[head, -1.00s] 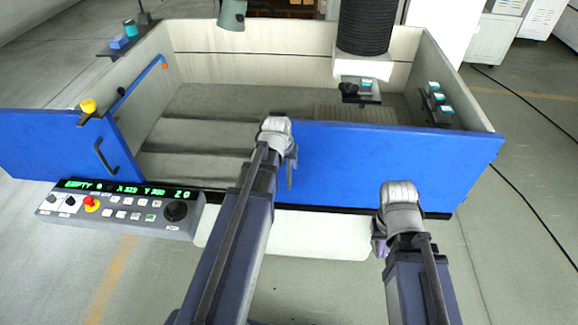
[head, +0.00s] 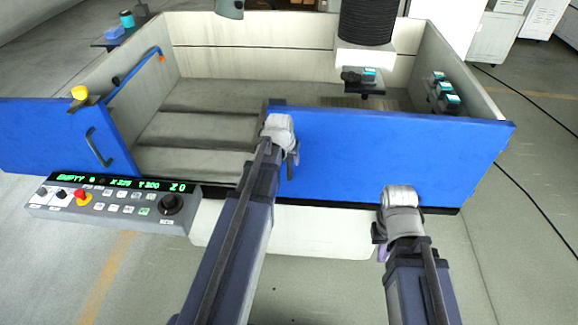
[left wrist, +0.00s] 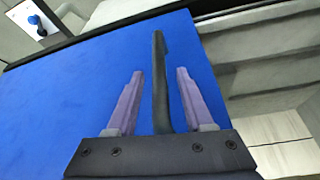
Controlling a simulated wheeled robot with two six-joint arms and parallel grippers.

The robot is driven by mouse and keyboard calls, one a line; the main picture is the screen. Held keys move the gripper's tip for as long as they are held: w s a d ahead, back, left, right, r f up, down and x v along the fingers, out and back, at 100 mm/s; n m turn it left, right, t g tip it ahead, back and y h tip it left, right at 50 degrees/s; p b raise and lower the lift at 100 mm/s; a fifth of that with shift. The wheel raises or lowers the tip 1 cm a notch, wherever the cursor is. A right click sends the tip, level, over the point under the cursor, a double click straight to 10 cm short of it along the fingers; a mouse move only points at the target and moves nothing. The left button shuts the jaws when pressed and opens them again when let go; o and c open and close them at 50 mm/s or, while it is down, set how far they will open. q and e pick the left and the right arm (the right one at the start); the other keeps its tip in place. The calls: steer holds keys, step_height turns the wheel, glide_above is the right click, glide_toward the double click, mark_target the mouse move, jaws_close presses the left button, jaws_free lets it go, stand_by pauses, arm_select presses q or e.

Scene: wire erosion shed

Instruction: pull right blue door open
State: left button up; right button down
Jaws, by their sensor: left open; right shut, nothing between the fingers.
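The right blue door (head: 400,150) is a wide flat panel across the front right of the machine tank. Its left end borders the opening to the tank. In the left wrist view, the blue panel (left wrist: 60,100) carries a black bar handle (left wrist: 159,75). My left gripper (left wrist: 152,100) is open, with its two purple fingers on either side of that bar and a gap to each. My right gripper (head: 380,245) is low before the door, mostly hidden, and empty.
The left blue door (head: 50,135) has its own black handle (head: 97,147). A control panel (head: 110,200) with knobs and a red button juts out below it. The tank floor (head: 200,130) shows between the doors.

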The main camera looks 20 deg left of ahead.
arm_select(q)
steer(key=shift+f, duration=0.2)
steer(key=shift+c, duration=0.2)
jaws_close()
steer(key=shift+w, duration=0.1)
stand_by(1.1)
